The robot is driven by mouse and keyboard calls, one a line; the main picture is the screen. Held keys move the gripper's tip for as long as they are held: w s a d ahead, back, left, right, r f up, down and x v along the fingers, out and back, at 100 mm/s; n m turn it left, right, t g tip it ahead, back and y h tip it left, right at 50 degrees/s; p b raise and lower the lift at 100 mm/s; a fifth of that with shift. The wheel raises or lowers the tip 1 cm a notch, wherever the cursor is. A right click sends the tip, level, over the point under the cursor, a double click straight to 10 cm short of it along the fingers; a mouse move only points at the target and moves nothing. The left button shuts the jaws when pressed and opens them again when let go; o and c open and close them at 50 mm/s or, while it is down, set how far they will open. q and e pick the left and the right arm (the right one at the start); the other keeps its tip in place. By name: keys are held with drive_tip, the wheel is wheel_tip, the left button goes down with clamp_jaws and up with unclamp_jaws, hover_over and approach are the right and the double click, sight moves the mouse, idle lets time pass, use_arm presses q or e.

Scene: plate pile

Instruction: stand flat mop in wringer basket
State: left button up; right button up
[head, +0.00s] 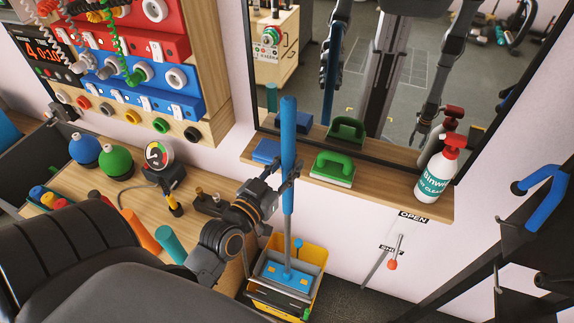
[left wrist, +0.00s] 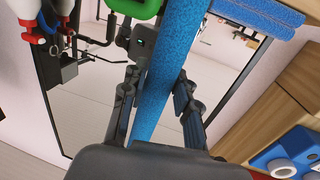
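The flat mop has a thick blue upper handle (head: 288,130), a thin grey lower shaft and a flat blue head (head: 287,274). It stands nearly upright, with its head within the grey wringer basket (head: 262,262) on the yellow bucket (head: 318,252). Whether the head rests on the basket floor is unclear. My left gripper (head: 287,172) is around the blue handle. In the left wrist view its fingers (left wrist: 160,90) close on both sides of the handle (left wrist: 170,62).
A wooden shelf (head: 390,198) under the mirror holds a green-handled brush (head: 333,168), a blue block (head: 266,151) and a spray bottle (head: 437,172). Black-and-blue equipment (head: 540,190) is at right.

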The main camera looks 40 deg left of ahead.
use_arm(q)
drive_tip(key=o, duration=0.3)
drive_tip(key=shift+o, duration=0.2)
drive_tip(key=shift+s+f, duration=0.1)
drive_tip(key=shift+f, duration=0.05)
drive_tip(key=s, duration=1.2)
drive_tip(key=shift+r, duration=0.3)
drive_tip(key=shift+d, duration=0.1)
